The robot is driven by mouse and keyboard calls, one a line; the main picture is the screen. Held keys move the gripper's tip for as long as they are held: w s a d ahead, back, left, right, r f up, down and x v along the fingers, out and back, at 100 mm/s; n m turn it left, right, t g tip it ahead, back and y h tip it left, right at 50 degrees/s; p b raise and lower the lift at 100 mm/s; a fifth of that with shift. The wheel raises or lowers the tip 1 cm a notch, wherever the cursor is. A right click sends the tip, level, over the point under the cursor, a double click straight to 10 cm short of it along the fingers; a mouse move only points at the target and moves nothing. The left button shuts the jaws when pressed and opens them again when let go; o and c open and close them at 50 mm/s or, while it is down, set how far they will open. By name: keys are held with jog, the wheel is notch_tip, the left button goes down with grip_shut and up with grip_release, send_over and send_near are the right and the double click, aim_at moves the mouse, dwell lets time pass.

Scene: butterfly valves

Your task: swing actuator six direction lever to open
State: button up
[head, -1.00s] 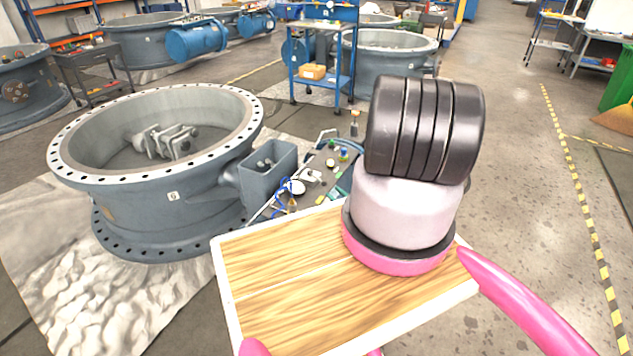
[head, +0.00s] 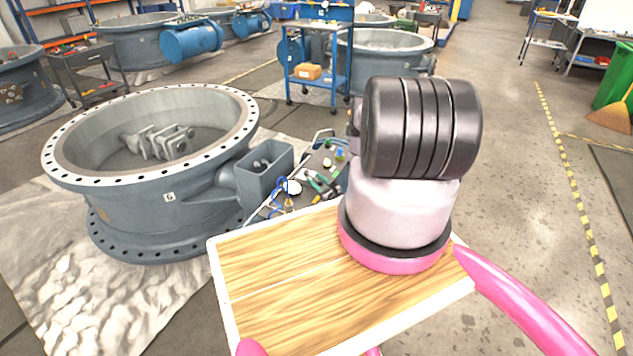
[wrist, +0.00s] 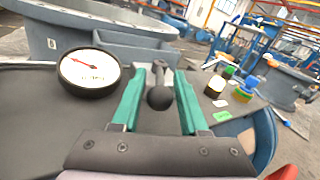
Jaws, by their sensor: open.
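A dark ball knob (wrist: 160,97) on a short lever shows in the wrist view; it looks like the direction lever, though no label on it is readable. My gripper (wrist: 156,88) is open, with its two teal fingers on either side of the knob and visible gaps at both sides. The knob is not clamped. A round white gauge (wrist: 88,70) with a red needle is just left of the left finger. The large grey flanged valve body (head: 160,215) stands at left, with a small numbered tag (head: 169,197).
A dark tabletop (wrist: 35,110) lies under the gauge, with small bottles (wrist: 240,92) to the right of the gripper. A grey open box (head: 262,178) juts from the valve body. A blue cart (head: 319,88) stands behind.

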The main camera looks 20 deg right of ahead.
jog(key=shift+c, duration=0.3)
grip_shut()
dwell(1.1)
